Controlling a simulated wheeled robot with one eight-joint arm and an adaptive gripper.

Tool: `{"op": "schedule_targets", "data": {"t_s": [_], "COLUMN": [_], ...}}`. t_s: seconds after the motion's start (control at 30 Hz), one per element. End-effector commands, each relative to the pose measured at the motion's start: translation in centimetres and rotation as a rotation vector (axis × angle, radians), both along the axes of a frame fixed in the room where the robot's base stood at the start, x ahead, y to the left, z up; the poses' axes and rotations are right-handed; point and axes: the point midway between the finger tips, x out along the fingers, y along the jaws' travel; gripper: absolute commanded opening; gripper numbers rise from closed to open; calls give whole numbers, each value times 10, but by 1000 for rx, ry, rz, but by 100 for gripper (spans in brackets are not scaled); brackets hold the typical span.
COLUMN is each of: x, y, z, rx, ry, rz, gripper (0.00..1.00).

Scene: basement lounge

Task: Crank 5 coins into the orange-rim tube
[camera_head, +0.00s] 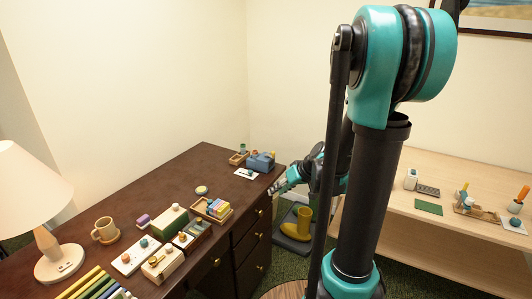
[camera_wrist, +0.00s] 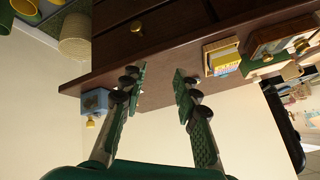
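A blue box-like device (camera_head: 260,162) stands at the far right corner of the brown desk. In the wrist view a blue box (camera_wrist: 95,101) with a yellow knob (camera_wrist: 90,123) under it in the picture sits at the desk edge, left of my fingers. My gripper (camera_head: 277,188) is at the desk's right edge, in front of the blue device and apart from it. In the wrist view my gripper (camera_wrist: 158,84) is open, with nothing between its fingers. I cannot make out the orange-rim tube or any coins for sure.
The desk (camera_head: 190,172) also holds a small wooden tray (camera_head: 238,159), a white card (camera_head: 246,174), a colourful block tray (camera_head: 212,209), wooden boxes, a mug (camera_head: 105,230) and a lamp (camera_head: 35,205). A light-wood table (camera_head: 450,250) is at right.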

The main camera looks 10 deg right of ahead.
Motion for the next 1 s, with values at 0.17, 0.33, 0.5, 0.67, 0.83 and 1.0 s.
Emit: {"op": "schedule_targets", "data": {"t_s": [0.17, 0.33, 0.5, 0.67, 0.83, 1.0], "x": [56, 107, 151, 184, 204, 211], "y": [-7, -21, -45, -75, -105, -122], "z": [3, 4, 2, -4, -12, -16], "rx": [106, 195, 266, 312, 335, 339], "ry": [-115, -270, -455, -645, -822, -919], "rz": [89, 161, 214, 243, 252, 253], "gripper": [31, 31, 31, 31, 31, 31]}}
